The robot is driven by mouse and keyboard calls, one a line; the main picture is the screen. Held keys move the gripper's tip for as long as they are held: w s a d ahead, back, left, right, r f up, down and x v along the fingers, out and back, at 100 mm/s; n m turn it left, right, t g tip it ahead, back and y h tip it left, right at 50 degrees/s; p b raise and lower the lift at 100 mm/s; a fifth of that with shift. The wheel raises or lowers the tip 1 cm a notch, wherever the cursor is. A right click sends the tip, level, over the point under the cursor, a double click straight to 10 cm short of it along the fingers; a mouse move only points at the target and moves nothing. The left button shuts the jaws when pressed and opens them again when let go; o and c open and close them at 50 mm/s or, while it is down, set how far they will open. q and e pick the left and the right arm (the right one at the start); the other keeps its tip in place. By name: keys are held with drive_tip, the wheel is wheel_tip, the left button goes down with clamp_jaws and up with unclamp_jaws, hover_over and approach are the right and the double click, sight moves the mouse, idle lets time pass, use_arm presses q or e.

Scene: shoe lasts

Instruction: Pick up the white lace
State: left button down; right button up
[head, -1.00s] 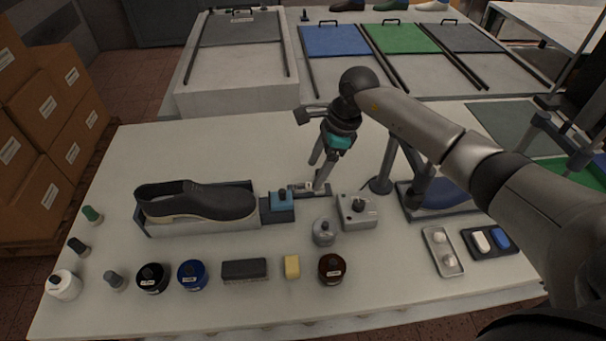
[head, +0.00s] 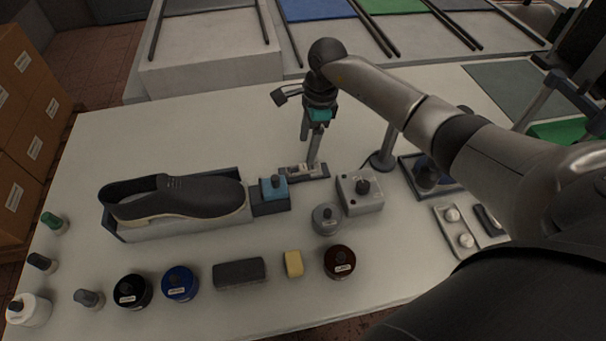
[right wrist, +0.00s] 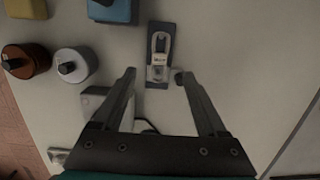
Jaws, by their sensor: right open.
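My right gripper (head: 309,150) is open and empty above a small dark holder (head: 318,172) with a pale labelled piece on it. In the right wrist view the fingers (right wrist: 155,75) point toward that holder (right wrist: 153,28), whose near end lies about between the tips. I cannot tell whether the pale piece is a lace. A dark tray (head: 487,218) at the right is mostly hidden behind my right arm. A white piece and a blue piece showed on it earlier, and the white one cannot be made out now. My left gripper is not in view.
A dark shoe (head: 175,198) sits in a grey cradle beside a blue-topped block (head: 272,187). Jars and a yellow block (head: 293,263) line the front. The table's back left is clear.

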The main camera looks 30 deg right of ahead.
sight(303, 166)
drive_tip(key=shift+a+f+b, duration=0.1)
drive_tip(key=shift+f+b, duration=0.25)
drive_tip(key=shift+f, duration=0.5)
drive_tip(key=shift+w+a+f+b, duration=0.15)
drive_tip(key=shift+f+b, duration=0.75)
drive_tip(key=shift+f, duration=0.45)
drive_tip(key=shift+s+a+f+b, duration=0.1)
drive_tip(key=shift+a+f+b, duration=0.05)
drive_tip(key=shift+f+b, duration=0.95)
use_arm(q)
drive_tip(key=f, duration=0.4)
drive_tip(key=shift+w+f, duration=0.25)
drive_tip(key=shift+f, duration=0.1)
use_arm(e)
drive_tip(key=shift+f, duration=0.15)
drive_tip(key=shift+c, duration=0.2)
clamp_jaws()
